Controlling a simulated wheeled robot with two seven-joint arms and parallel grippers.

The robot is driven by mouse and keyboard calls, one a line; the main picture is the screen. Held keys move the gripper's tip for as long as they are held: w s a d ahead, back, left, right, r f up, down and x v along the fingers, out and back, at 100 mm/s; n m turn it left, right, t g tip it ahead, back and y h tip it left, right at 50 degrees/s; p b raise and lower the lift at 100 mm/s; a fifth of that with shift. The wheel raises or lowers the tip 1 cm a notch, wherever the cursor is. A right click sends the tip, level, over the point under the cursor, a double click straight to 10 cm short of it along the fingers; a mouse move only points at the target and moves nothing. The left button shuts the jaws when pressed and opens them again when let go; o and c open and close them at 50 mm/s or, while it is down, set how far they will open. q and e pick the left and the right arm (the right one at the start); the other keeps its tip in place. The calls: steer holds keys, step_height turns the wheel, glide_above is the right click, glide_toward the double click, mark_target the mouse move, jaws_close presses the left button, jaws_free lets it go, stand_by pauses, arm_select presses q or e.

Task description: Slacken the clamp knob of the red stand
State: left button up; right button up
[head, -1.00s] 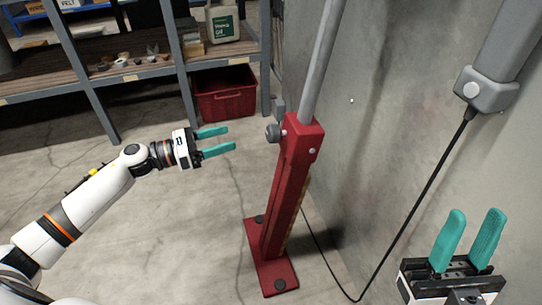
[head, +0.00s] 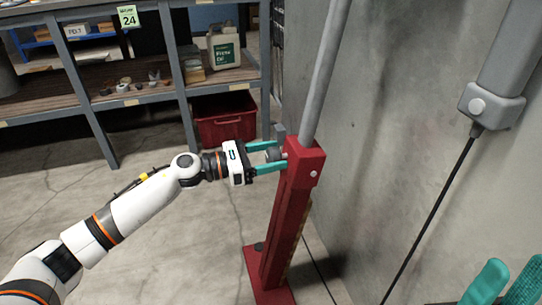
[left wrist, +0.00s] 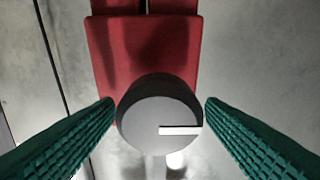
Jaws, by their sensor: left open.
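The red stand (head: 287,215) stands upright by the grey wall, with a grey pole rising from its top. Its clamp knob (head: 274,154) is a dark grey round knob on the left side of the stand's head. In the left wrist view the knob (left wrist: 160,116) shows face-on, with a white line pointing right. My left gripper (head: 281,156) is open, with its teal fingers on either side of the knob. In the wrist view a small gap shows between each finger and the knob. My right gripper (head: 507,284) is at the lower right corner, with its fingertips apart.
A shelf unit (head: 140,97) with bottles and small parts stands at the back left. A red crate (head: 224,119) sits on the floor under it. A black cable (head: 430,220) hangs along the wall from a grey fitting (head: 492,105). The floor left of the stand is clear.

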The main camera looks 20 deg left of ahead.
arm_select(q)
steer(key=shift+d, duration=0.1)
steer(key=c, duration=1)
steer(key=shift+o, duration=0.2)
